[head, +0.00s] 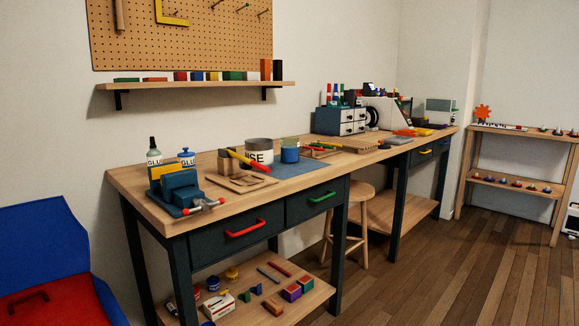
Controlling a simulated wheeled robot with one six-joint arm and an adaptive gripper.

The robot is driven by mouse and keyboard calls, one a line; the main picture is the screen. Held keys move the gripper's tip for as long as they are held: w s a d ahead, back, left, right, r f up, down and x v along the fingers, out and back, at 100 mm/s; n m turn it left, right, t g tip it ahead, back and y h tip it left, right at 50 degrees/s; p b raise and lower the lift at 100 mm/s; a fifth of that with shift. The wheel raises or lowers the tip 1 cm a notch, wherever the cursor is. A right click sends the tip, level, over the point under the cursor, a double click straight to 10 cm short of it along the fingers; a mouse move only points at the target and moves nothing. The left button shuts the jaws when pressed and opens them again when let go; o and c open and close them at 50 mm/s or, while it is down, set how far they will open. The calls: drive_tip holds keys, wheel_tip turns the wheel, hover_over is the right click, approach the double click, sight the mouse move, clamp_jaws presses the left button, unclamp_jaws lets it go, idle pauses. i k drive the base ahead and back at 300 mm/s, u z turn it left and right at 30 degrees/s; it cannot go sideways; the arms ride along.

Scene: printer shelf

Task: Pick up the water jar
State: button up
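A small jar (289,151) with blue contents stands on the blue mat on the workbench and is probably the water jar. It is upright, with a green part at its rim. A wider grey and white can (259,151) marked with dark letters stands just left of it. A red and yellow tool lies in front of the can and covers part of it. My gripper is not in view.
The long wooden workbench (130,184) runs along the wall. A blue vise (180,189), glue bottles and a wooden tray crowd its left end. A stool (350,195) stands under the bench. A wall shelf (200,90) hangs above. The wooden floor at right is clear.

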sight(290, 144)
drive_tip(key=k, duration=0.55)
drive_tip(key=u, duration=1)
drive_tip(key=i, duration=1.9)
drive_tip(key=z, duration=0.2)
